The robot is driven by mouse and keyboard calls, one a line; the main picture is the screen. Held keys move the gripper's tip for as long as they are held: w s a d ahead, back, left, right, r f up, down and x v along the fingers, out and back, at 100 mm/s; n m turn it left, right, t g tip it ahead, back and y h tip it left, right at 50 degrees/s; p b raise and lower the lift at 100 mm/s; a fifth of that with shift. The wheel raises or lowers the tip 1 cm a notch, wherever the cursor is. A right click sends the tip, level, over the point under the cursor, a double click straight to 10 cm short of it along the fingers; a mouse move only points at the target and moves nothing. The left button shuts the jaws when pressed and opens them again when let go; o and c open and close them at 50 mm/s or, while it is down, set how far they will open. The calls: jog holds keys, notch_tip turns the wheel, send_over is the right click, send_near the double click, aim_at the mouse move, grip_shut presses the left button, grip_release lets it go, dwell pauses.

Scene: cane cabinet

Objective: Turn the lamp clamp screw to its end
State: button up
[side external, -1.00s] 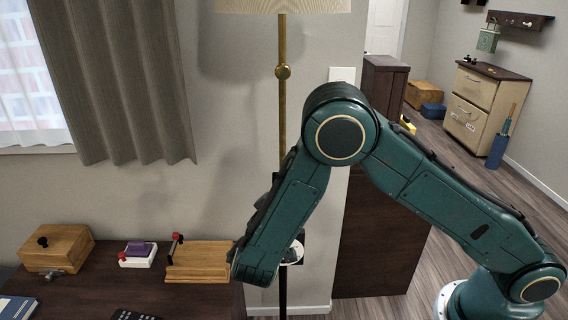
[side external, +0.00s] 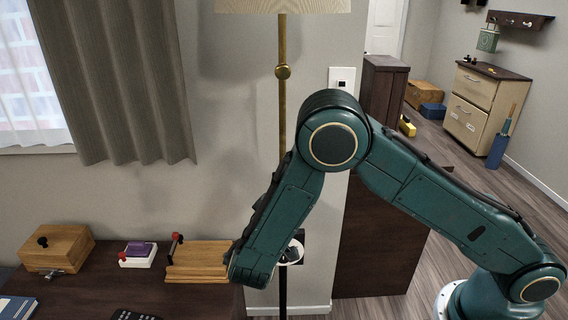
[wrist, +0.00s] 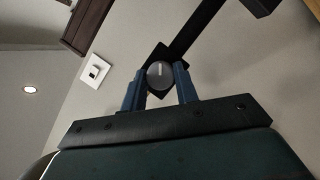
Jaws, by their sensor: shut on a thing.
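In the wrist view a round grey knob with a pale line across its face, the lamp clamp screw (wrist: 160,75), sits in front of a black clamp block (wrist: 153,56). My gripper (wrist: 160,82) has its two blue fingers on either side of the knob and is shut on it. A black bar runs from the block to the upper right. In the side view the brass lamp pole (side external: 282,115) stands upright under a cream shade (side external: 283,5). My arm hides the clamp screw and most of my fingers there.
A dark desk (side external: 190,297) at the lower left holds a wooden box (side external: 57,248), a white block with a purple top (side external: 137,254) and a wooden tray (side external: 197,262). A dark panel (side external: 385,235) stands behind my arm. A wall switch (side external: 342,79) is above it.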

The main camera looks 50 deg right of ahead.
jog(key=shift+n+h, duration=0.6)
jog(key=shift+n, duration=0.8)
jog(key=o, duration=1)
jog(key=shift+f, duration=0.1)
jog(key=shift+m, duration=0.4)
